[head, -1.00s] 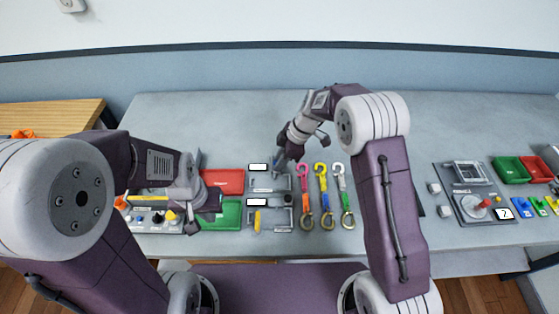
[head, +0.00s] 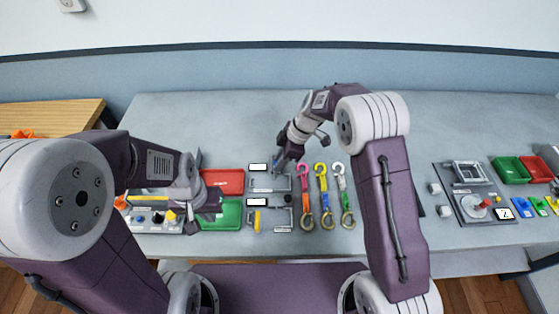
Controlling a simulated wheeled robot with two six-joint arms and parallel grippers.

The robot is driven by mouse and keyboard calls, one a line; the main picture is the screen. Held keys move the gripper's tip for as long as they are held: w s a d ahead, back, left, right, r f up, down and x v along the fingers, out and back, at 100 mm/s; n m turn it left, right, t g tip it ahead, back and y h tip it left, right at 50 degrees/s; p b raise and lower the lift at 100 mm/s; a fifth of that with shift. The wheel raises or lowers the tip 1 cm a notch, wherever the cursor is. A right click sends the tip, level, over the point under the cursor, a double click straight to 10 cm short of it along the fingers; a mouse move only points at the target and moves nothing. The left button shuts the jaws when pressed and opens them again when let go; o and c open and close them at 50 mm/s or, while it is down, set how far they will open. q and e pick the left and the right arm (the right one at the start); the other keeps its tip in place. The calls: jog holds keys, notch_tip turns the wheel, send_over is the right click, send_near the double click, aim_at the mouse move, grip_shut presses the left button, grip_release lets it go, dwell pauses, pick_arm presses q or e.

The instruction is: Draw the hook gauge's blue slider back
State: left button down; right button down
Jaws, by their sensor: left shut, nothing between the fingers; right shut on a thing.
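The upper of two grey gauge frames (head: 268,188) lies on the table left of the hooked straps. My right gripper (head: 277,166) is at its top edge, shut on what looks like the blue slider; the fingers hide most of it, and only a trace of blue shows. The lower gauge (head: 284,228) has a yellow slider (head: 257,221) at its left. My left gripper (head: 213,203) is shut and empty, low over the trays at the left, well apart from the gauges.
A red tray (head: 224,180) and a green tray (head: 232,212) are to the left. A grey fixture board (head: 470,208) stands further right. The table's back is clear.

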jog(key=shift+w+r, duration=0.15)
jog(key=shift+w, duration=1.3)
jog(key=c, duration=1.4)
grip_release()
jog(key=shift+c, duration=0.2)
jog(key=shift+o, duration=0.7)
jog(key=v, duration=0.8)
jog(key=shift+d+r, duration=0.25)
jog(key=shift+r, duration=0.1)
